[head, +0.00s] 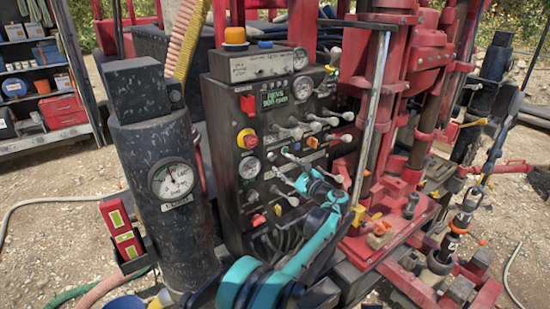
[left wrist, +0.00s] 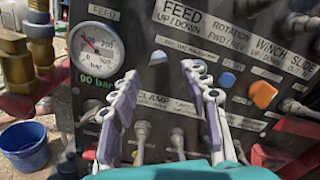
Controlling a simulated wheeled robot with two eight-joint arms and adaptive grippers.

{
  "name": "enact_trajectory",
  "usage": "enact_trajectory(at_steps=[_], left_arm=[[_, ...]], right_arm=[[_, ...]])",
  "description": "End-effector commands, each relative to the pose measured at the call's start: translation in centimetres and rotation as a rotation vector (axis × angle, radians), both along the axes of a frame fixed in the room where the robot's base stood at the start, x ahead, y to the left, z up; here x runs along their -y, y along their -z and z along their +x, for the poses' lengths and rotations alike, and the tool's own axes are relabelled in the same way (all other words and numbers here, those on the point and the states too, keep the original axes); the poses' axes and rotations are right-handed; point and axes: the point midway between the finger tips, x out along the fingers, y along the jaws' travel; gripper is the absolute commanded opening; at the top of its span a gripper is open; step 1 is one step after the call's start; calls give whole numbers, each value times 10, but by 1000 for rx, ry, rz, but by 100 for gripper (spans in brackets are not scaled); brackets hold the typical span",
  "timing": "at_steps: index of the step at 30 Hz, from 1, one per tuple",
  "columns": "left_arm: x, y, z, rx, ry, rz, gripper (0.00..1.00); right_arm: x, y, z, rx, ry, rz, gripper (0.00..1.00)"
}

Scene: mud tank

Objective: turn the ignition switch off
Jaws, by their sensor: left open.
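The black control panel (head: 228,95) stands in the middle of the head view, with gauges, levers and coloured knobs. I cannot tell which control is the ignition switch; no label for it is readable. A red square control (head: 248,103) and a red-and-yellow button (head: 247,138) sit on its left part. My left gripper (head: 292,172), on a teal arm, is in front of the middle of the panel. In the left wrist view its purple-grey fingers (left wrist: 162,74) are apart and empty, pointing at the panel below the "FEED" label. My right gripper is not in view.
Several levers (head: 318,124) project from the panel close to my left gripper. A black cylinder with a gauge (head: 173,181) stands left of the panel. Red drill machinery (head: 395,110) stands right. A blue bucket (left wrist: 25,145) is on the ground at left in the wrist view.

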Motion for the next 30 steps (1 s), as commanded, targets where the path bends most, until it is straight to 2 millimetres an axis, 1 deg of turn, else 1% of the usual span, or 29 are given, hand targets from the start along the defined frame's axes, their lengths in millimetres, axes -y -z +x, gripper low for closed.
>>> enact_trajectory(at_steps=[1,3,9,12,19,20,21,23,24,30], left_arm=[[-8,-1,8,0,-4,0,46],[-14,-1,17,0,-3,-1,46],[-26,-1,35,0,-2,-1,46],[-29,-1,38,0,-2,-1,46],[-29,0,39,0,-2,-1,46],[-29,0,39,0,-2,-1,38],[-29,0,39,0,-2,-1,27],[-29,0,39,0,-2,-1,11],[-29,0,39,0,-2,-1,1],[-29,0,38,1,-2,-3,0]], right_arm=[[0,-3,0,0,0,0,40],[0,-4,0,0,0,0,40],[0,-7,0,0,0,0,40],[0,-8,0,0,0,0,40],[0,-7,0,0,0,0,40],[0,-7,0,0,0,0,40],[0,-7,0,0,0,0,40],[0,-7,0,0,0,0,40],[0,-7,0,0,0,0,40],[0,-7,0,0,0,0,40]])
